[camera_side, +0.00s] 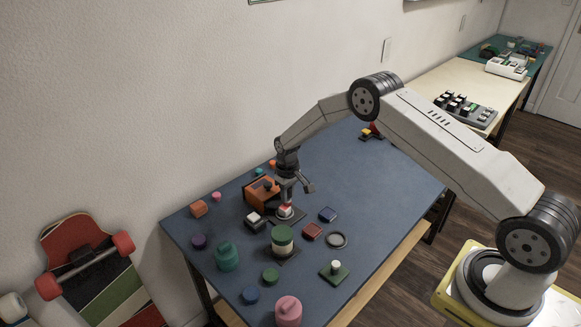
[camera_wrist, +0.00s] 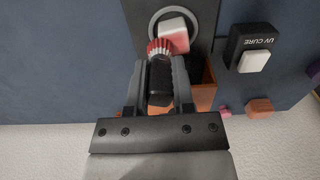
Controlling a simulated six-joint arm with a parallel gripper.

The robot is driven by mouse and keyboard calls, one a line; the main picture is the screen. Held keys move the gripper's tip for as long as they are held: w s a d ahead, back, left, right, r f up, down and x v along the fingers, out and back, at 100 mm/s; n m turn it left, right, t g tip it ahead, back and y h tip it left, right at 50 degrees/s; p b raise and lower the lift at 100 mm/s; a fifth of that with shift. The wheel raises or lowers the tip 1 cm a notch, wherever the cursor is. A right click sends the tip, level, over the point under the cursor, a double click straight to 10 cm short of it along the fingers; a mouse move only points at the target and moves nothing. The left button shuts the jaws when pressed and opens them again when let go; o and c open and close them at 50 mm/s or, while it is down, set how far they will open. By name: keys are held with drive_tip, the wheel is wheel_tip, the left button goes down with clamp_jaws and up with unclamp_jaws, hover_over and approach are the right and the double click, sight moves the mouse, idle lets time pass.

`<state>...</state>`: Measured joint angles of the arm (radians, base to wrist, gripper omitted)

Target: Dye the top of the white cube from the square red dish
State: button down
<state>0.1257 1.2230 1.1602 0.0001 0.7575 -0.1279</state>
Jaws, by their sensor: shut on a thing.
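My gripper (camera_wrist: 160,65) is shut on a dark-handled brush (camera_wrist: 160,85) with red and white striped bristles, pointing down at the cube. The white cube (camera_wrist: 172,28) sits inside a grey ring on a dark plate; part of its face is pinkish red and part white. The bristle tip overlaps the cube's edge in the wrist view; I cannot tell whether it touches. In the side view my gripper (camera_side: 287,190) is directly above the cube (camera_side: 285,211), which shows red at the top. The square red dish (camera_side: 312,231) lies on the mat to the right of the cube.
A blue square dish (camera_side: 328,214), a loose ring (camera_side: 337,240) and a green-and-white cylinder (camera_side: 282,236) are close by. The UV CURE box (camera_wrist: 248,46) and an orange holder (camera_wrist: 208,90) flank the plate. Several jars stand at the front left.

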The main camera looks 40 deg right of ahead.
drive_tip(key=shift+d+r, duration=0.2)
drive_tip(key=shift+r, duration=3.8)
